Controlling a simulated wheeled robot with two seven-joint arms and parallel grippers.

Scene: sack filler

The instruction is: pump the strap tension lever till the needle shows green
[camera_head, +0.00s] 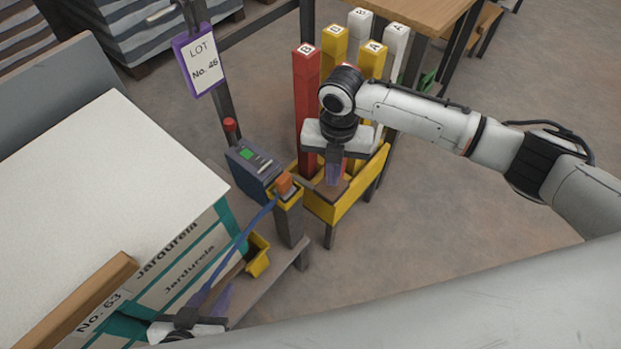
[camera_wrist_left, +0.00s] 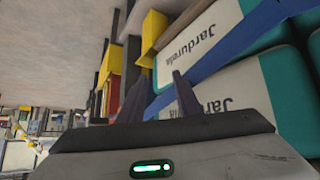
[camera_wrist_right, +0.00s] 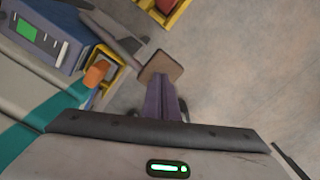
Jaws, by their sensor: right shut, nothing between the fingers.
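The blue-grey tension unit (camera_head: 253,170) stands on a post with a green panel on its face; I cannot make out a needle. It also shows in the right wrist view (camera_wrist_right: 45,38). A grey lever with a brown square end plate (camera_wrist_right: 160,66) reaches out beside it. My right gripper (camera_head: 333,178) is shut and empty, its fingertips at the plate's near edge; I cannot tell whether they touch. A blue strap (camera_head: 240,240) runs from the unit down along the sacks. My left gripper (camera_head: 213,300) is open low beside the sacks, near the strap; its fingers (camera_wrist_left: 158,95) are apart.
White and green sacks (camera_head: 185,265) are stacked at the left under a pale board (camera_head: 105,185). A yellow rack (camera_head: 347,207) with red, yellow and white lettered posts stands behind my right gripper. A lot sign (camera_head: 200,62) hangs near the unit. Floor to the right is clear.

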